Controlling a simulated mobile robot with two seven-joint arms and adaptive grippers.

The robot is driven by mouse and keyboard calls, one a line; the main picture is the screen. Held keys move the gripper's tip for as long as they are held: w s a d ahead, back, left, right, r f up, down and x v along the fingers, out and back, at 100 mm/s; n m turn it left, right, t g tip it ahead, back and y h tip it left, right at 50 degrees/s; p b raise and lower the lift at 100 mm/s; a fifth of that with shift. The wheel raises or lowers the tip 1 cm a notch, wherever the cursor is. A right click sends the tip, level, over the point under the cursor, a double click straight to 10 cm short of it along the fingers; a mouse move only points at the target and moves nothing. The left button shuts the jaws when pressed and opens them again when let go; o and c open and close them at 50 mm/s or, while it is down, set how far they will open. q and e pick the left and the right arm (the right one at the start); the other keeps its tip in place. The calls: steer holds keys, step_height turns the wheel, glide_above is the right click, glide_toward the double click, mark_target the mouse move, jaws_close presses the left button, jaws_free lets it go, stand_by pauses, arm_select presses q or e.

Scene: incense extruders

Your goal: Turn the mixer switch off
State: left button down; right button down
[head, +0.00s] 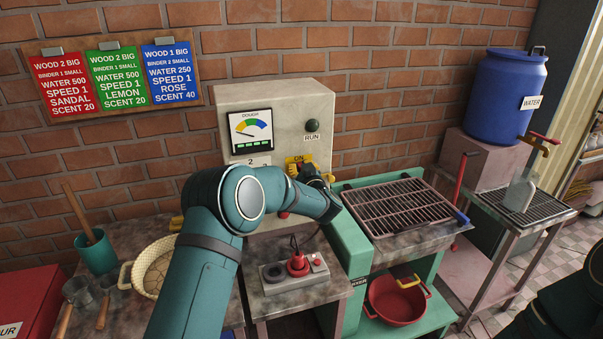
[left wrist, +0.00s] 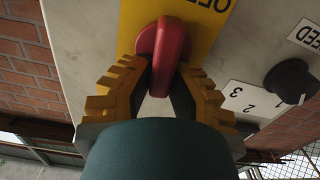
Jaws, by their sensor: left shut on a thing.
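The mixer (head: 290,100) is a pale grey box against the brick wall, with a dough gauge and a dark green RUN lamp (head: 312,126) on its front. Its switch is a red handle (left wrist: 160,45) on a yellow plate (left wrist: 208,30), best seen in the left wrist view. The handle stands nearly upright in that picture. My left gripper (left wrist: 160,78) has its two stepped yellow fingers shut on the handle's sides. In the head view my left gripper (head: 303,168) is at the mixer's front, and my arm hides most of the switch. My right gripper is out of view.
A black speed knob (left wrist: 290,80) is beside the switch plate. A small red-knobbed control box (head: 297,270) stands below the mixer. A grill rack (head: 398,205) is right of it, and a woven basket (head: 155,262) is at left.

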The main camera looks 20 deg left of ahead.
arm_select(q)
steer(key=shift+s+a+f+n+b, duration=0.15)
steer(key=shift+a+f+n+b, duration=0.1)
steer(key=shift+n+b, duration=2.4)
steer(key=shift+s+a+f+n+b, duration=0.15)
steer(key=shift+a+f+n+b, duration=0.15)
steer(key=shift+n+b, duration=2.35)
steer(key=shift+s+a+f+n+b, duration=0.15)
steer(key=shift+a+f+n+b, duration=0.1)
steer(key=shift+n+b, duration=2.4)
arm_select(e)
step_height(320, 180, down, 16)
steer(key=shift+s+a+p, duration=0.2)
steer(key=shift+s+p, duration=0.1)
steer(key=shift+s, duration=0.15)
arm_select(q)
steer(key=shift+n, duration=0.45)
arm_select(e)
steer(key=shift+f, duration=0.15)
arm_select(q)
steer(key=c, duration=0.9)
jaws_free()
steer(key=shift+f, duration=0.1)
steer(key=shift+d, duration=0.1)
steer(key=v, duration=1.2)
